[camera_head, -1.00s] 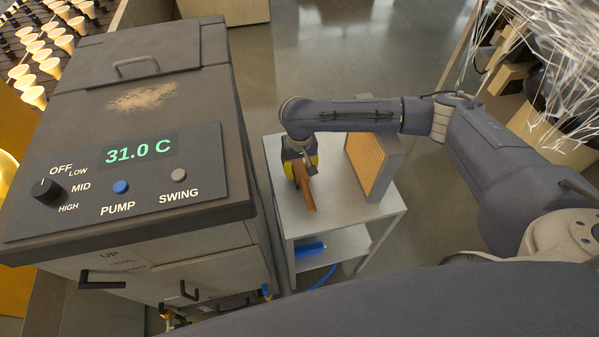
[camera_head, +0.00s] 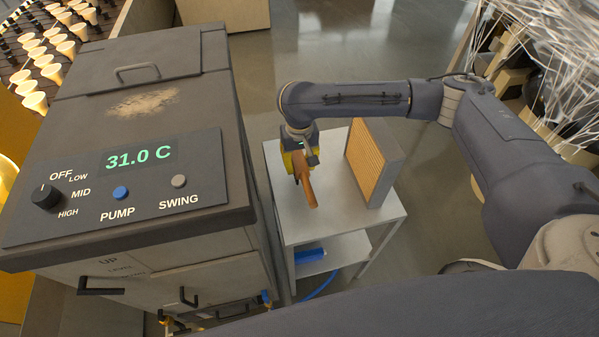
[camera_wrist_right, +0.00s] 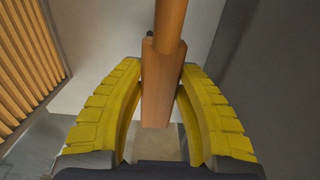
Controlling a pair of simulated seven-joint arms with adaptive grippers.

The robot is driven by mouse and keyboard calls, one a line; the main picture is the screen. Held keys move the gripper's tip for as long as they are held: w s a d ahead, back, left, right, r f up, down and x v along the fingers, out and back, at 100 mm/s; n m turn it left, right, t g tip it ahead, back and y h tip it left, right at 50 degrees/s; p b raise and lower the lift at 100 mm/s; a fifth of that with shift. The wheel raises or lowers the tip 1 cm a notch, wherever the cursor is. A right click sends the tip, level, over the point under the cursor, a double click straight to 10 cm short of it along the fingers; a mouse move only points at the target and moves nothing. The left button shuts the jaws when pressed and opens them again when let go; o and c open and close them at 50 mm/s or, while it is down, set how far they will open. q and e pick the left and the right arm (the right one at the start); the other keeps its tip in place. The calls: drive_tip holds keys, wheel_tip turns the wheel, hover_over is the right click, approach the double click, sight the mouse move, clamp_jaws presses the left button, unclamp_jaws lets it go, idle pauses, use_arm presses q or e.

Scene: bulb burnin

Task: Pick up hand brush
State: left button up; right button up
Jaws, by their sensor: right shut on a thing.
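The hand brush has a reddish-brown wooden handle and block (camera_head: 309,188). In the head view it sticks out from my right gripper (camera_head: 298,162) above the top of the small grey table. In the right wrist view the brush (camera_wrist_right: 162,85) runs between the two yellow fingers of my right gripper (camera_wrist_right: 161,92), which are shut on its block. Pale material shows below the block, perhaps bristles. Whether the brush touches the tabletop is hard to tell. My left gripper is not in view.
The grey table (camera_head: 345,222) also carries an upright framed filter with orange pleats (camera_head: 366,162), close right of the brush. A large grey cabinet (camera_head: 225,225) with a control panel stands at left. A blue object (camera_head: 310,255) lies on the lower shelf.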

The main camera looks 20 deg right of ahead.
sight(299, 163)
wheel_tip(299, 163, up, 14)
drive_tip(key=shift+f, duration=0.15)
idle(0.5)
